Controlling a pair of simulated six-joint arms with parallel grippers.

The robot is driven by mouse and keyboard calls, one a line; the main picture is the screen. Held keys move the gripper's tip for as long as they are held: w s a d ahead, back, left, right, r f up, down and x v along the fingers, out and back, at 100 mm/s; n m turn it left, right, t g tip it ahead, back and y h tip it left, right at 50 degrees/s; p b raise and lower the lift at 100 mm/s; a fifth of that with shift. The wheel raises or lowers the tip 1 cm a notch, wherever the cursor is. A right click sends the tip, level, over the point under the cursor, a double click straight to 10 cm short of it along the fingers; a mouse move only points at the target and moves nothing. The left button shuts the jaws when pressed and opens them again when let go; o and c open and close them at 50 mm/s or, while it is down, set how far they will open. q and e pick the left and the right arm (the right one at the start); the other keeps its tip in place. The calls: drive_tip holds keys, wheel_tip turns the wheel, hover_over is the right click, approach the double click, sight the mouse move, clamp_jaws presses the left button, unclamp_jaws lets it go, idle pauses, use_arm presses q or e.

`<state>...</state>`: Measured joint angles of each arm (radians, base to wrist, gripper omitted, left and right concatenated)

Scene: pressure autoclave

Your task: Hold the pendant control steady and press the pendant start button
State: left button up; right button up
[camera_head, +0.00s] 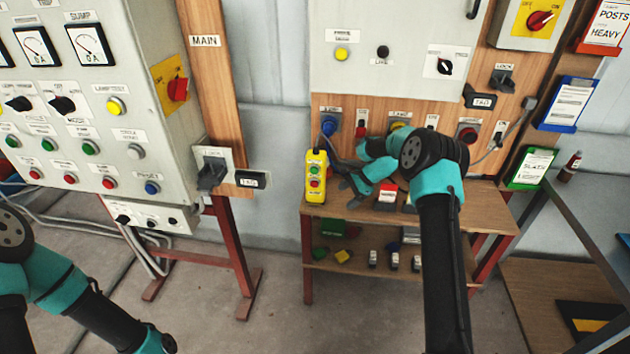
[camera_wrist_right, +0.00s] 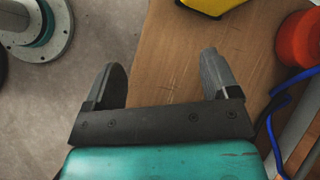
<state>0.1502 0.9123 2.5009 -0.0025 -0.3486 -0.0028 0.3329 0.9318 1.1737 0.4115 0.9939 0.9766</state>
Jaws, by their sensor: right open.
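The yellow pendant control (camera_head: 316,177) is upright at the left front edge of the wooden bench, with a green and a red button on its face. The green button (camera_head: 315,170) sits above the red one; which one is start is too small to read. My right gripper (camera_head: 344,178) is just right of the pendant, apart from it. In the right wrist view its jaws (camera_wrist_right: 162,60) are open and empty above the wooden surface. A yellow piece (camera_wrist_right: 212,5), probably the pendant, shows at the top edge there. My left arm is at lower left, its gripper outside the picture.
The wooden bench (camera_head: 480,200) stands under a panel with several switches and plugs. A blue plug (camera_head: 329,124) is just above the pendant. In the right wrist view, a red-orange part (camera_wrist_right: 302,38) and blue cable (camera_wrist_right: 272,115) lie to the right. The grey cabinet (camera_head: 80,100) fills the left.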

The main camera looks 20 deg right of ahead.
sight(319, 193)
drive_tip(key=w+m+y, duration=0.1)
drive_tip(key=w+y, duration=0.1)
drive_tip(key=w+r+m+t+y, duration=0.1)
drive_tip(key=w, duration=0.1)
drive_tip(key=shift+w+m, duration=0.1)
drive_tip(key=shift+m, duration=0.2)
drive_tip(key=shift+w+r+m+y, duration=0.4)
drive_tip(key=shift+w+y, duration=0.2)
drive_tip(key=shift+y, duration=0.1)
use_arm(q)
drive_tip(key=shift+a, duration=0.1)
use_arm(e)
drive_tip(key=shift+x, duration=5)
drive_tip(key=shift+w, duration=0.1)
drive_tip(key=c, duration=0.6)
use_arm(q)
clamp_jaws()
use_arm(e)
drive_tip(key=shift+o, duration=0.2)
drive_tip(key=shift+d, duration=0.1)
